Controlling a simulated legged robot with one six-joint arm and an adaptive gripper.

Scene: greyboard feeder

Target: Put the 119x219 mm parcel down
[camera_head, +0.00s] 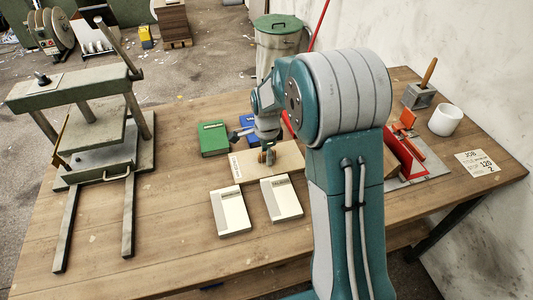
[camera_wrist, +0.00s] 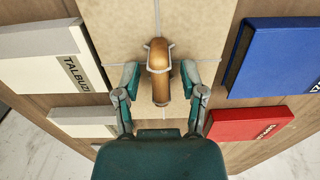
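The parcel is a flat tan package (camera_head: 287,160) with a white label at its left end. It appears to lie flat on the table among the books. In the wrist view the parcel (camera_wrist: 200,30) fills the top middle, with pale string crossing it and a brown rounded handle (camera_wrist: 160,75) on top. My gripper (camera_wrist: 161,78) has one finger on each side of the handle, with a visible gap on both sides, so it is open. In the head view my gripper (camera_head: 267,153) is just above the parcel, partly hidden by my arm.
Two white books (camera_head: 232,212) lie in front of the parcel, with a green book (camera_head: 213,139) and a blue book (camera_head: 247,122) behind. The wrist view also shows a red book (camera_wrist: 250,123). A press (camera_head: 95,130) stands left. A white cup (camera_head: 445,119) stands right.

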